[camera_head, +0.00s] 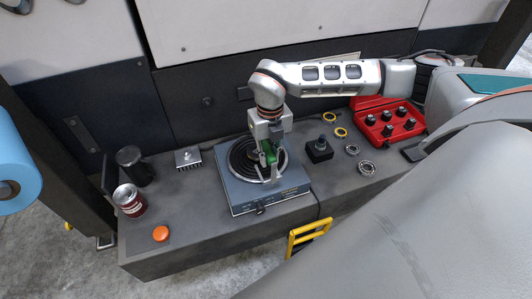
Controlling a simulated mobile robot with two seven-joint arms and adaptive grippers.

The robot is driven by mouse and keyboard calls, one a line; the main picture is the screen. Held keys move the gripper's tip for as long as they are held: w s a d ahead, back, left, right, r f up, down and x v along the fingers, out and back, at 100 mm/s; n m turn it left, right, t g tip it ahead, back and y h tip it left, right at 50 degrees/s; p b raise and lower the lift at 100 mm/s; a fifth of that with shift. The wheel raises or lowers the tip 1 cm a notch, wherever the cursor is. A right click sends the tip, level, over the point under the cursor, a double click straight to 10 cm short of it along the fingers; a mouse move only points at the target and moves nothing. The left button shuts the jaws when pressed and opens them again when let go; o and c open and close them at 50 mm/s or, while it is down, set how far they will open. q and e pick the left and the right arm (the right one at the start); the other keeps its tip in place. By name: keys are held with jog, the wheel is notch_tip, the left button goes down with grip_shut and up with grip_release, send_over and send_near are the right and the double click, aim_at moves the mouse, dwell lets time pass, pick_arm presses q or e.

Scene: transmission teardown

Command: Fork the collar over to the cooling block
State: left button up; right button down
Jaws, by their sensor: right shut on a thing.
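My right gripper (267,170) reaches down over the grey hot plate (235,198) with its dark round coil top. It is shut on a green-handled tool (264,157), which looks like the fork. The tool's tip is too small and covered to make out. I cannot pick out the collar; the gripper hides the middle of the plate. The cooling block, a finned silver block (188,158), lies on the bench to the left of the hot plate, with nothing visible on top. My left gripper is not in view.
A black cup (133,166), a red-and-white can (129,200) and an orange button (160,233) stand at the left. Right of the plate are a black block (319,150), yellow rings (341,132), metal rings (366,168) and a red case (388,122).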

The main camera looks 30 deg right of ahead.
jog(key=shift+f, duration=0.1)
jog(key=shift+w+d+f+b, duration=0.1)
jog(key=shift+w+f+b, duration=0.3)
jog(key=shift+f+b, duration=0.3)
jog(key=shift+w+d+f+b, duration=0.1)
jog(key=shift+w+f+b, duration=0.3)
jog(key=shift+f+b, duration=0.25)
jog(key=shift+w+d+f+b, duration=0.1)
jog(key=shift+w+f+b, duration=0.3)
jog(key=shift+f+b, duration=0.3)
jog(key=shift+w+d, duration=0.15)
jog(key=shift+w, duration=0.45)
jog(key=shift+w+d, duration=0.15)
jog(key=shift+w, duration=0.4)
jog(key=shift+w+d, duration=0.25)
jog(key=shift+w, duration=0.8)
